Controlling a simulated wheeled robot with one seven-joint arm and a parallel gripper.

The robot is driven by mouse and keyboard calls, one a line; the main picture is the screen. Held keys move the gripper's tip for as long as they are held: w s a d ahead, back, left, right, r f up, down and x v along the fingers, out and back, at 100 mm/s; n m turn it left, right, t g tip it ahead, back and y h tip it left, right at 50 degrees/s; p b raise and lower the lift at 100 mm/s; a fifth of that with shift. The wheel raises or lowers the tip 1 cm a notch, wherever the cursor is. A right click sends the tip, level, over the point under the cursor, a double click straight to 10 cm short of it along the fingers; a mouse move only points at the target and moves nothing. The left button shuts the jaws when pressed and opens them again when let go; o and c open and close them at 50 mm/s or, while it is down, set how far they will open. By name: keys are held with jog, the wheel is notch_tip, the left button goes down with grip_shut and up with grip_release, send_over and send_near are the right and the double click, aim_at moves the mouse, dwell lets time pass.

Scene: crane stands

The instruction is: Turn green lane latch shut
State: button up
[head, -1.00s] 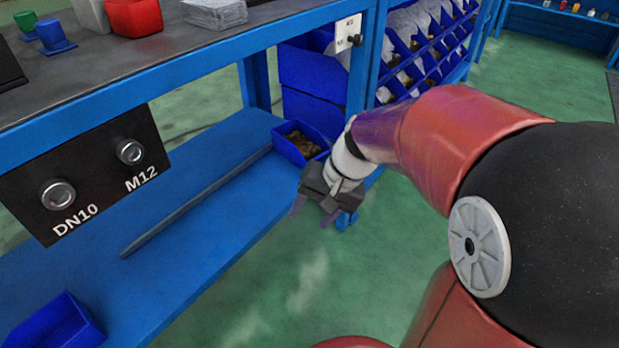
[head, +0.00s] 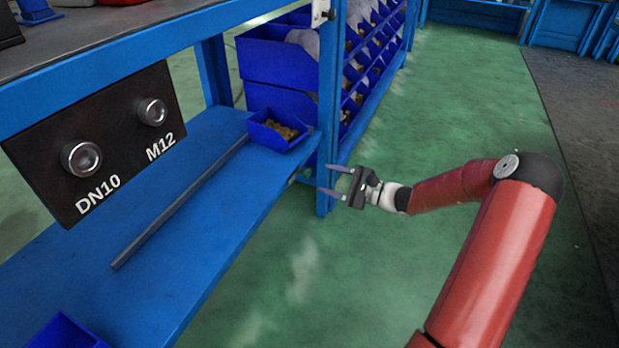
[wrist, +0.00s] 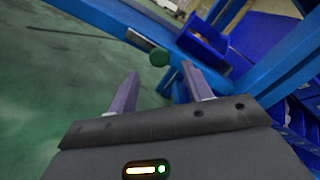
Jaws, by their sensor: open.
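A green round knob (wrist: 158,57), which looks like the green lane latch, shows in the wrist view at the edge of a blue beam. It lies ahead of my gripper (wrist: 160,72), between the lines of the two fingers and beyond their tips. In the head view my gripper (head: 325,178) is open and empty, pointing left at the front corner of the blue lower shelf (head: 215,235). The fingers look apart from the knob. I cannot tell the latch's turn position.
A blue post (head: 328,110) stands close to the fingertips. A blue bin of brass-coloured parts (head: 277,132) sits at the shelf's far end. A grey bar (head: 180,205) lies on the shelf. A dark panel marked DN10 and M12 (head: 118,135) hangs at left. Green floor is clear at right.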

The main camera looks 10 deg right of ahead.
aim_at(309, 174)
jog(key=x, duration=0.7)
jog(key=shift+a+b, duration=0.15)
jog(key=shift+b, duration=0.25)
jog(key=shift+c, duration=0.3)
jog(key=c, duration=0.9)
